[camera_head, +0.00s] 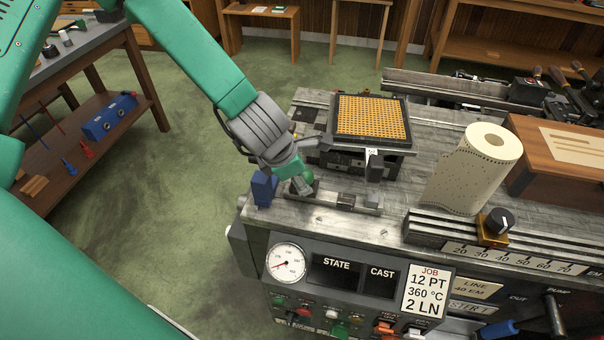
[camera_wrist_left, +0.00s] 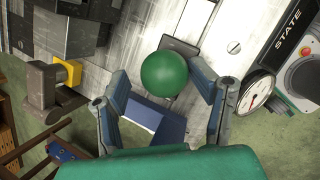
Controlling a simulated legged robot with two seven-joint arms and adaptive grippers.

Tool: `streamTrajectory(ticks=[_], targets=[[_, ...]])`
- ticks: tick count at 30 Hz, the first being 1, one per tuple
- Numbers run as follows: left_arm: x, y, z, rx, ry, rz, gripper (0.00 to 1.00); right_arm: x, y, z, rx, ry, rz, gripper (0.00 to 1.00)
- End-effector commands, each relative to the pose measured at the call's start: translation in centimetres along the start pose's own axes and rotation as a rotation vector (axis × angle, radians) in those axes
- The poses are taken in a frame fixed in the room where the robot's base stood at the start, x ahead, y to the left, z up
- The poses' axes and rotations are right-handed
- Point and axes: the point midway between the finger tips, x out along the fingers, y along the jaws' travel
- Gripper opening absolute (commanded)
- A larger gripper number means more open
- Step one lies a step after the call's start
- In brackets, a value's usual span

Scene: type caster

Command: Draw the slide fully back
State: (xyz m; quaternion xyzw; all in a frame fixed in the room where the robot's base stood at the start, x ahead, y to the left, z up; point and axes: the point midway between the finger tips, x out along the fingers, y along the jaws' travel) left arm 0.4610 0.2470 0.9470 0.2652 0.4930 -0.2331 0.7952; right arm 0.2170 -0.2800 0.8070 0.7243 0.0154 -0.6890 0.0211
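A green ball knob (camera_wrist_left: 165,75) shows in the left wrist view, in front of a flat metal bed on the machine. My left gripper (camera_wrist_left: 158,68) has its two fingers spread on either side of the knob, with a visible gap on the left side. In the head view my left gripper (camera_head: 301,186) is low over the machine's front left corner, beside a blue block (camera_head: 264,188). The knob cannot be told apart there, and which part is the slide is not clear; a metal rail piece (camera_head: 345,199) lies just right of the gripper. My right gripper is not in view.
A case with a gold grid (camera_head: 371,118) stands behind the gripper on the machine top. A paper roll (camera_head: 470,170) and a knob on a scale (camera_head: 497,222) are to the right. The front panel has a gauge (camera_head: 286,263). Open floor lies to the left.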

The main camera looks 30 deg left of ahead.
Motion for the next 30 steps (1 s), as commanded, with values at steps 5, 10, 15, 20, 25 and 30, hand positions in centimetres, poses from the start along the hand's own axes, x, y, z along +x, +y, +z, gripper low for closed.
streamTrajectory(ticks=[5, 10, 15, 20, 25, 30], targets=[[-0.1, -0.1, 0.1, 0.0, -0.002, -0.001, 0.56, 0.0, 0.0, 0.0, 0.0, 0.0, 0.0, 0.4], [-1.3, 0.0, 0.2, 0.002, -0.004, -0.001, 0.56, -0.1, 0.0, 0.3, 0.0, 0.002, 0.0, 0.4], [-4.5, 0.1, 0.2, 0.002, -0.007, 0.001, 0.56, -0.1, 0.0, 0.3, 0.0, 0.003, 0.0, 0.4], [-7.7, 0.2, 0.1, 0.0, -0.006, 0.0, 0.56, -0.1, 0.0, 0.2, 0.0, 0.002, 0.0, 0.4], [-10.2, 0.2, 0.0, 0.001, -0.004, 0.0, 0.56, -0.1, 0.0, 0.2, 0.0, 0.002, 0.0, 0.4], [-11.5, 0.2, -0.1, 0.0, -0.002, -0.001, 0.56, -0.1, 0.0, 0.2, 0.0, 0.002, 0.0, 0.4]])
